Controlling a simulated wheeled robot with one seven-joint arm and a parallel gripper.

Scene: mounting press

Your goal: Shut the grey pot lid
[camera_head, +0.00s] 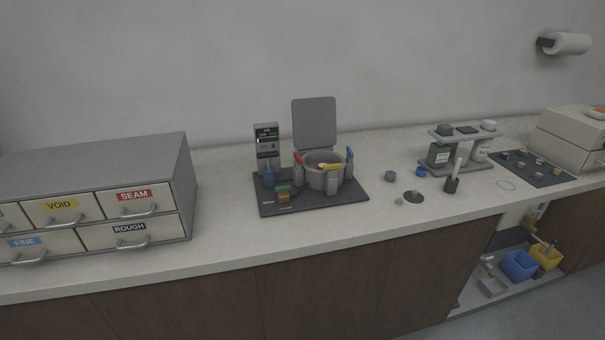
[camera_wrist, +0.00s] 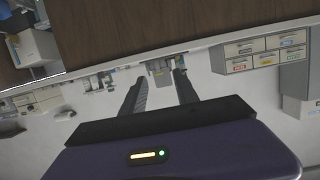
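The grey pot lid (camera_head: 314,123) stands open and upright at the back of the grey pot (camera_head: 323,183) in the head view. The pot sits on a dark base plate (camera_head: 347,203) beside a control column (camera_head: 267,150), with clamps around its rim. A red, a yellow and a blue handle show at the rim. My gripper (camera_wrist: 158,78) shows only in the wrist view, where the scene is upside down. Its two fingers are apart with nothing between them. The press (camera_wrist: 160,70) appears small and distant beyond the fingertips; the lid is hard to make out there.
A grey drawer cabinet (camera_head: 185,165) stands at the left of the counter (camera_head: 225,225). The counter front before the press is clear.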

